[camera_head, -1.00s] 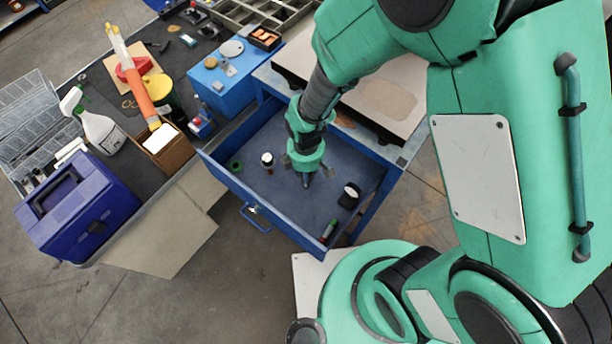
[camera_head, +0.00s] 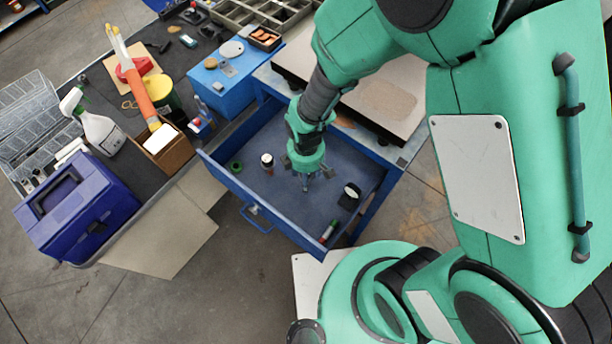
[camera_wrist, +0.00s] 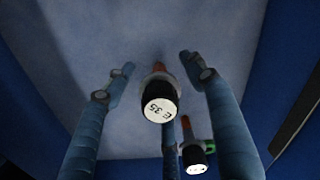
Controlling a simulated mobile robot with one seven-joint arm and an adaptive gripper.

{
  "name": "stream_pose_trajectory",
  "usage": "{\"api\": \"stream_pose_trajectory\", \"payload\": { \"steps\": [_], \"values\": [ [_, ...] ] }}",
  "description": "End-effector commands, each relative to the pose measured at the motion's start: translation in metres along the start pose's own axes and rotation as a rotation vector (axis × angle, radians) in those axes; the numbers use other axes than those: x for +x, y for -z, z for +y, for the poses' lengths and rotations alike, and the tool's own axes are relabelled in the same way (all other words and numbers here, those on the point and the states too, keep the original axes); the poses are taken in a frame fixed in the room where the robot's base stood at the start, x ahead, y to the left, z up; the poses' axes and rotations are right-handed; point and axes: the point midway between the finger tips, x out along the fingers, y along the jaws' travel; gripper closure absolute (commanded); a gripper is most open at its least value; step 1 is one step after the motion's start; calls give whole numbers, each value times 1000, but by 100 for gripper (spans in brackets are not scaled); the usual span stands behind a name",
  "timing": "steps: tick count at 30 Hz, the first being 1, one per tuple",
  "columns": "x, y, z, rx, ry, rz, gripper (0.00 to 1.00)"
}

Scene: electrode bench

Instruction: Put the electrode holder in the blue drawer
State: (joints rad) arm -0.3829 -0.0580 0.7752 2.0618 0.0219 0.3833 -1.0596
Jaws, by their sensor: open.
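A black cylinder with a white end face marked E 35 (camera_wrist: 160,106) shows between my gripper's fingers in the wrist view, with a copper-coloured piece behind it. It is likely the electrode holder; I cannot tell whether a finger touches it. My gripper (camera_head: 305,184) is open, pointing down inside the pulled-out blue drawer (camera_head: 250,206). The fingers also show in the wrist view (camera_wrist: 160,80). In the head view the arm and fingers largely hide what is beneath them.
In the drawer are a dark cylinder with a white top (camera_head: 267,160), a green ring (camera_head: 236,167), a black item with a white face (camera_head: 350,193) and a red-green item (camera_head: 329,231). A blue box (camera_head: 222,88) and an orange-handled tool (camera_head: 138,84) are on the bench.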

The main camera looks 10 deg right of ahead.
Motion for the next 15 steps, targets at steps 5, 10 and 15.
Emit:
{"api": "stream_pose_trajectory", "payload": {
  "steps": [5, 10, 15],
  "values": [
    [-13, 0, 1, 0, -2, 1, 45],
    [-36, 0, 1, 0, -3, 2, 45],
    [-64, 0, 1, 0, -3, 2, 45]
  ]
}}
